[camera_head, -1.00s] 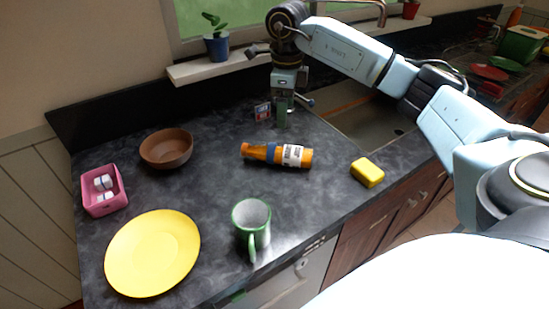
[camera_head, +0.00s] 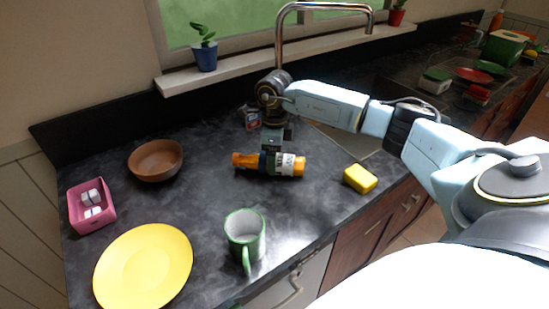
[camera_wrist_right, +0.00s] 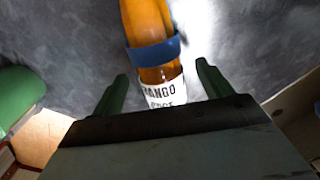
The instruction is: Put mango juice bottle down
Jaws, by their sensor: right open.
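The orange mango juice bottle (camera_head: 292,164) lies on its side on the dark counter, with a white label and a blue band. My right gripper (camera_head: 273,168) is above it and hides part of its middle in the head view. In the right wrist view, the bottle (camera_wrist_right: 148,22) runs between the two green fingers of my open right gripper (camera_wrist_right: 163,75), one on each side of the label reading "MANGO". Gaps show between both fingers and the bottle. My left gripper is not in view.
A yellow sponge-like block (camera_head: 360,178) lies right of the bottle, near the counter edge. A green mug (camera_head: 244,236), yellow plate (camera_head: 143,265), brown bowl (camera_head: 155,160) and pink box (camera_head: 75,213) stand left and in front. A small carton (camera_head: 251,118) and faucet (camera_head: 281,45) are behind.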

